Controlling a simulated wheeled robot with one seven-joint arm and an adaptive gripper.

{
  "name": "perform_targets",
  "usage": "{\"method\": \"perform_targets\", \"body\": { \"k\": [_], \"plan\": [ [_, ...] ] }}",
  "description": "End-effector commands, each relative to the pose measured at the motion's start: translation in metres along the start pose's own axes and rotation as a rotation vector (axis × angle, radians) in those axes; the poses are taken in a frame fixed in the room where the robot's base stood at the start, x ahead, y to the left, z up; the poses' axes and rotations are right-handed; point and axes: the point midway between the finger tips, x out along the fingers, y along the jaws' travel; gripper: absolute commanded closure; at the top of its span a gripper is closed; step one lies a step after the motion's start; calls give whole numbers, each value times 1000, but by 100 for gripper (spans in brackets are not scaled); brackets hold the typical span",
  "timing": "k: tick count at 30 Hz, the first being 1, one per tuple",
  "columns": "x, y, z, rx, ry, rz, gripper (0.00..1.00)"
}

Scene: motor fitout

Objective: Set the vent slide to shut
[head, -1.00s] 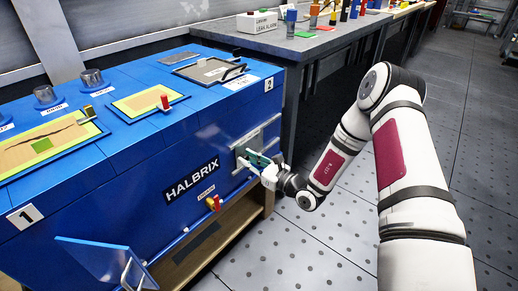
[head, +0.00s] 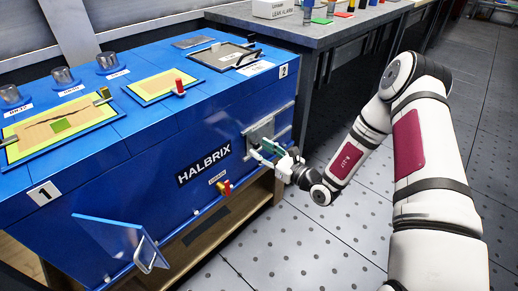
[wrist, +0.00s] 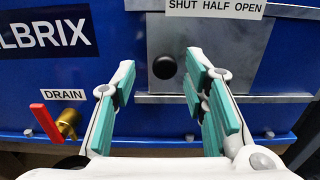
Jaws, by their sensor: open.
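The vent slide (wrist: 163,35) is a grey plate on metal rails at the right end of the blue machine's front; it also shows in the head view (head: 262,128). Its round black knob (wrist: 165,67) shows below the left end of the "SHUT HALF OPEN" label (wrist: 217,7). My gripper (wrist: 161,64) is open, its teal-padded fingers appearing on either side of the knob and apart from it. In the head view my gripper (head: 264,151) is in front of the slide and partly hides it. The right finger hides part of the panel in the wrist view.
A red-handled drain valve (wrist: 62,122) is left of my gripper. A tilted blue flap (head: 112,240) sticks out at the machine's lower left. A grey bench (head: 330,32) stands behind. The floor at right is open.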

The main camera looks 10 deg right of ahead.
Motion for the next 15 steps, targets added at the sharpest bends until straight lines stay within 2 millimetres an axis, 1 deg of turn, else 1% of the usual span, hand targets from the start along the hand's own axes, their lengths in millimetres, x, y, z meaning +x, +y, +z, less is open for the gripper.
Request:
{"method": "perform_targets", "body": {
  "k": [1,3,9,12,15],
  "plan": [
    [-10,-1,0,1,1,-4,60],
    [-25,-1,-1,2,2,-4,60],
    [-66,-1,0,2,1,-4,60],
    [-81,0,0,2,1,-2,60],
    [-92,0,0,1,1,-1,60]
  ]
}}
